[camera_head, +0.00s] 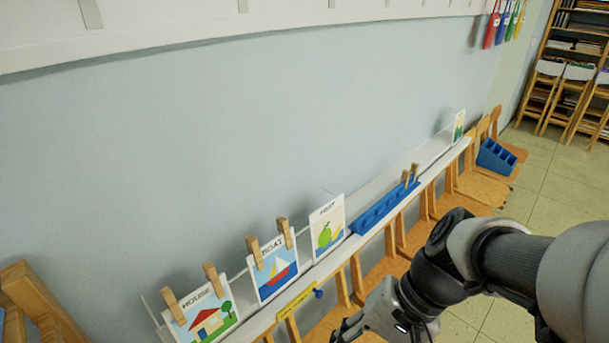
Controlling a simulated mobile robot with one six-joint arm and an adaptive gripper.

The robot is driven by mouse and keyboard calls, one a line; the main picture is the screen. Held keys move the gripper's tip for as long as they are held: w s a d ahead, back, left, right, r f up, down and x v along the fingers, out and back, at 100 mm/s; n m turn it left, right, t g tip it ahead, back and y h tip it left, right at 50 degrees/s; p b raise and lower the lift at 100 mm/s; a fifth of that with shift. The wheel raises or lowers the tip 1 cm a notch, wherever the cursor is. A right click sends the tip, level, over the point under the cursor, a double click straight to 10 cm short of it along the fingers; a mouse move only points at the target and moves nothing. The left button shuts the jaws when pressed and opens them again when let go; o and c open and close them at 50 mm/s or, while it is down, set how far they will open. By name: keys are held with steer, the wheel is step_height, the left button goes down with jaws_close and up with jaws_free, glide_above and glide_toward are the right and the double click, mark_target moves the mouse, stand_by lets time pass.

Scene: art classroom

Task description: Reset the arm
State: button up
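My arm enters from the right edge in the head view and reaches down to the bottom centre. My gripper (345,333) is at the bottom edge, partly cut off, below and in front of the shelf ledge. Its fingertips are not clear enough to tell whether it is open or shut. No object shows in it in the visible part.
A white ledge (372,186) runs along the wall. It holds a house card (203,317), a boat card (274,266), a fruit card (327,228) and a blue rack (375,213). Clothespins (172,306) clip two cards. Wooden chairs (480,185) stand below; floor (560,200) is free at right.

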steer(key=s+d+r+n+t+h, duration=0.2)
steer(key=d+r+n+t+h, duration=0.2)
steer(key=d+r+t+h, duration=0.1)
steer(key=shift+s+d+r+t, duration=0.3)
steer(key=shift+d+r+t, duration=0.3)
steer(key=shift+d, duration=0.3)
stand_by(1.3)
